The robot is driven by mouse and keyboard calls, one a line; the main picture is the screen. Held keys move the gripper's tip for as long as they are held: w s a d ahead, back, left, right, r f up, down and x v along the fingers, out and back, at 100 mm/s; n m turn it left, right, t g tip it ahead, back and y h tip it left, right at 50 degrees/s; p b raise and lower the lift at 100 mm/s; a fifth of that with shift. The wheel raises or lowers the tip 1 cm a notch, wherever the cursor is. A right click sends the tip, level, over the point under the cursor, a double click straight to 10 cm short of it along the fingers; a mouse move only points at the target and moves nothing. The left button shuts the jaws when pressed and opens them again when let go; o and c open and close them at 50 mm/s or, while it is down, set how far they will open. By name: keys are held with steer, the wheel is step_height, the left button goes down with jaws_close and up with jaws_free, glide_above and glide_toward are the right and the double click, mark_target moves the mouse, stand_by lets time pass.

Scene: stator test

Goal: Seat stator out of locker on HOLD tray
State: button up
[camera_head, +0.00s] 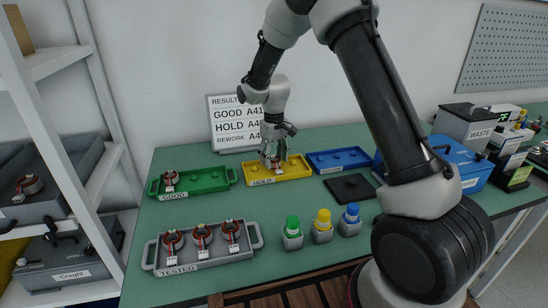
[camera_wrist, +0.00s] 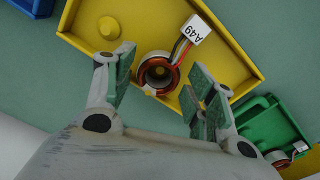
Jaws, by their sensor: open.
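The yellow HOLD tray (camera_head: 296,173) lies on the green table, and it fills much of the wrist view (camera_wrist: 225,55). A copper-wound stator (camera_wrist: 158,73) with a white tag reading A49 (camera_wrist: 195,29) sits in it. My gripper (camera_head: 274,150) is open just above the tray. Its two fingers (camera_wrist: 160,85) are either side of the stator, with gaps visible. In the head view the stator is partly hidden by my gripper.
A green GOOD tray (camera_head: 205,183) holds one stator. A grey TESTED tray (camera_head: 205,262) holds several. A results sign (camera_head: 235,120) stands behind. Grey bins (camera_head: 60,265) fill the left shelf.

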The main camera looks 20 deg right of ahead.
steer(key=shift+r, duration=0.1)
steer(key=shift+r, duration=2.45)
steer(key=o, duration=0.6)
steer(key=shift+c, duration=0.2)
step_height(320, 180, up, 12)
